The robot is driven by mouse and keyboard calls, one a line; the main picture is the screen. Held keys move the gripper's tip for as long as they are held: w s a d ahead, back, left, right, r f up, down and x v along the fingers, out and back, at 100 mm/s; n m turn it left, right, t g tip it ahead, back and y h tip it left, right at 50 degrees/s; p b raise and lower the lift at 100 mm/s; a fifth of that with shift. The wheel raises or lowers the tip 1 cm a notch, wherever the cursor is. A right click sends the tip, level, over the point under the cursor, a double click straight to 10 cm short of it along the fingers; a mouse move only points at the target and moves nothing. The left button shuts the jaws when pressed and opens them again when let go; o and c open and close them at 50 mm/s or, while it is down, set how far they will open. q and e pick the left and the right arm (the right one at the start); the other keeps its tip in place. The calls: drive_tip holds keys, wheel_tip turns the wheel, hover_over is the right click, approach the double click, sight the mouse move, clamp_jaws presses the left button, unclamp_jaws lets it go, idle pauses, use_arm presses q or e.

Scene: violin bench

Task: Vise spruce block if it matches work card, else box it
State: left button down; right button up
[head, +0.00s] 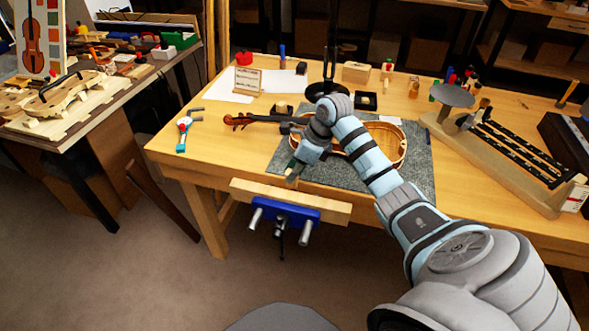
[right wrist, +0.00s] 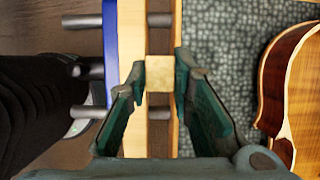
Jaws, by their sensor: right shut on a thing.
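My right gripper (head: 291,178) is shut on a small pale spruce block (right wrist: 160,74), pinched between both fingertips in the right wrist view. The gripper points down over the front edge of the bench, above the vise (head: 285,212). The vise has a blue body and a long wooden jaw (head: 325,207). In the right wrist view the block shows over the gap between the vise jaw (right wrist: 130,35) and the bench edge; its height above the gap is hard to judge. The work card (head: 247,80) stands at the back left, its writing too small to read. My left gripper is not in view.
A violin body (head: 388,136) lies on a grey mat (head: 420,165) beside the gripper. A violin neck (head: 262,119), a teal-and-red tool (head: 186,128), small black trays (head: 367,101) and a small wooden box (head: 356,72) are on the bench.

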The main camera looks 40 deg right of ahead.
drive_tip(key=shift+f+b, duration=0.9)
drive_tip(key=shift+f, duration=0.25)
drive_tip(key=o, duration=1)
drive_tip(key=shift+c, duration=0.2)
drive_tip(key=v, duration=1.2)
